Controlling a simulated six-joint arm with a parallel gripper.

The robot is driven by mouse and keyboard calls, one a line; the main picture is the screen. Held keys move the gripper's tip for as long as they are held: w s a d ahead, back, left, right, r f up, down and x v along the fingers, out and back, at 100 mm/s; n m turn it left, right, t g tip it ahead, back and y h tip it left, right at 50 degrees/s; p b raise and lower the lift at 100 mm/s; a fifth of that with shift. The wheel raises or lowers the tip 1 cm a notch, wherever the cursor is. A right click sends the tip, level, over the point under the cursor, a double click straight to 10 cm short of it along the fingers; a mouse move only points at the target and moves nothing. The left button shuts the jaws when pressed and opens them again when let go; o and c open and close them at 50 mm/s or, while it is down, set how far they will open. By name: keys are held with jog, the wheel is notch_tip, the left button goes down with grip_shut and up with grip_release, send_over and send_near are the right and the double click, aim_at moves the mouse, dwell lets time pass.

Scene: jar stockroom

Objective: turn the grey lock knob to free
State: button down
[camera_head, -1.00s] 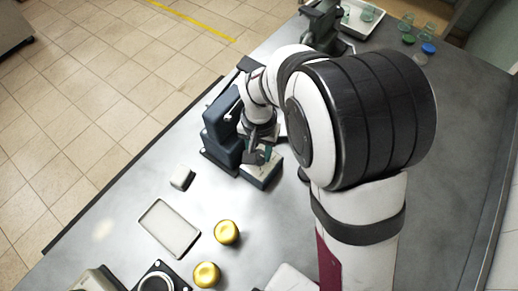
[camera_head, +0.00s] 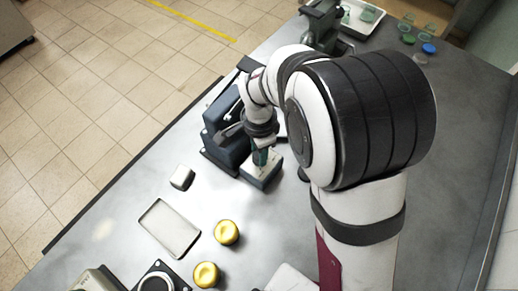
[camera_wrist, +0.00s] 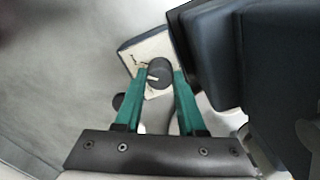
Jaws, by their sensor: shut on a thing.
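The grey lock knob (camera_wrist: 159,68) is a dark round knob with a light pointer line, set on a cream plate (camera_wrist: 146,50) with small dark marks. In the wrist view the pointer line lies across the knob's lower left; the marks are too small to read. My gripper (camera_wrist: 160,76) has its two teal fingers on either side of the knob, shut on it. In the head view my gripper (camera_head: 261,158) points down onto the cream-topped block (camera_head: 263,178), and the knob is hidden there.
A dark blue machine (camera_head: 221,133) stands close beside the block. A second dark machine (camera_head: 322,25) stands far back.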

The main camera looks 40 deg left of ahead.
jog(key=shift+m, duration=0.6)
jog(key=c, duration=0.5)
grip_release()
notch_tip(320, 180, up, 16)
jog(key=shift+f, duration=0.1)
